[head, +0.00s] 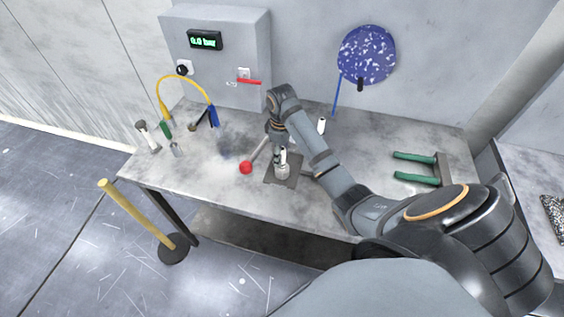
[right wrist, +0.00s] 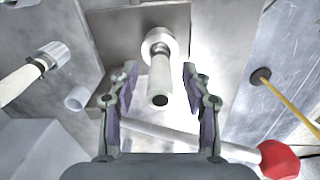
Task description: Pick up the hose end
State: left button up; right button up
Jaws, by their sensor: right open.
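A yellow hose (head: 183,78) arches above the back left of the table, with a blue end piece (head: 213,116) at its right foot. My right gripper (head: 279,137) is away to the right of it, pointing down over a dark square plate (head: 292,179). In the right wrist view its fingers (right wrist: 160,72) are apart, and a pale upright tube (right wrist: 160,78) with a dark open end shows between them. I cannot tell whether this tube is a hose end. The tube's pale round base (head: 282,172) stands on the plate. My left gripper is not in view.
A lever with a red ball (head: 246,167) reaches out left of the plate, close to my right gripper. A grey gauge box (head: 217,60) stands at the back left. Green handles (head: 415,180) lie at the right. A yellow post (head: 138,213) stands before the table (head: 215,180).

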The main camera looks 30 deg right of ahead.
jog(key=shift+s, duration=0.1)
grip_shut()
jog(key=shift+r, duration=0.1)
